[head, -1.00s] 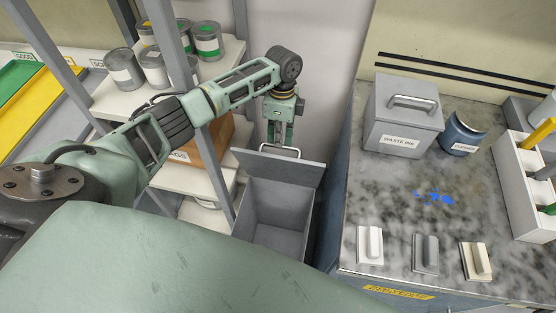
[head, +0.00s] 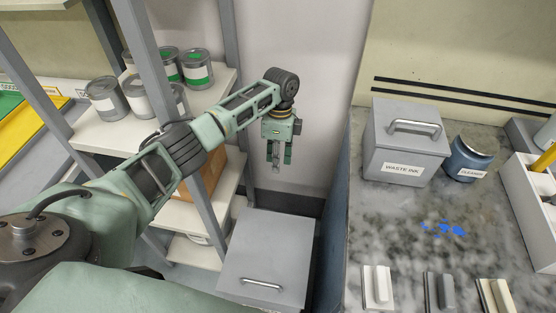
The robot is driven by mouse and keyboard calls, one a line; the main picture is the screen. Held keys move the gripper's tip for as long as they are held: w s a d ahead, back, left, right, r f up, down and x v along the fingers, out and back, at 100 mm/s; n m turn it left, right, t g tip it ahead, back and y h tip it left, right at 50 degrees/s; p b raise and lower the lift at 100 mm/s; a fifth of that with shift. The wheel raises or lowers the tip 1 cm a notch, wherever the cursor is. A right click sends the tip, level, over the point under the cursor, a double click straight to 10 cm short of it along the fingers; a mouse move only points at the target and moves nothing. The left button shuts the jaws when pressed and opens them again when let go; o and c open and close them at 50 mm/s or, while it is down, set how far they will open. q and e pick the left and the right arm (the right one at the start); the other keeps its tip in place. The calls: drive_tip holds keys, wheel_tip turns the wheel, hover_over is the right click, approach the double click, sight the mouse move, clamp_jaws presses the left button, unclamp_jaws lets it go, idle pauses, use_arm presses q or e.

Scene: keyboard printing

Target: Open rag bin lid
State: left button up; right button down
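The rag bin is a grey box on the floor between the shelf rack and the counter. Its flat grey lid (head: 268,248) lies shut over the top, and a metal bar handle (head: 262,284) sits near the lid's front edge. My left gripper (head: 280,164) hangs pointing down above and behind the bin, near the pale wall. Its fingers are apart and hold nothing, clear of the lid and handle. My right gripper is not in view.
A shelf rack with several paint cans (head: 197,70) stands left of the bin, its grey posts close to my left arm. On the right, the marble counter (head: 400,225) carries a waste ink box (head: 405,145), a cleaner container (head: 469,158) and several small blocks.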

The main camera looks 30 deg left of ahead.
use_arm(q)
wheel_tip(320, 180, up, 12)
drive_tip(key=w, duration=0.2)
drive_tip(key=shift+w+a, duration=0.15)
drive_tip(key=shift+a, duration=0.15)
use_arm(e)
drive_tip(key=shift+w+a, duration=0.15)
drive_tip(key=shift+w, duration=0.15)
use_arm(q)
drive_tip(key=shift+f, duration=0.15)
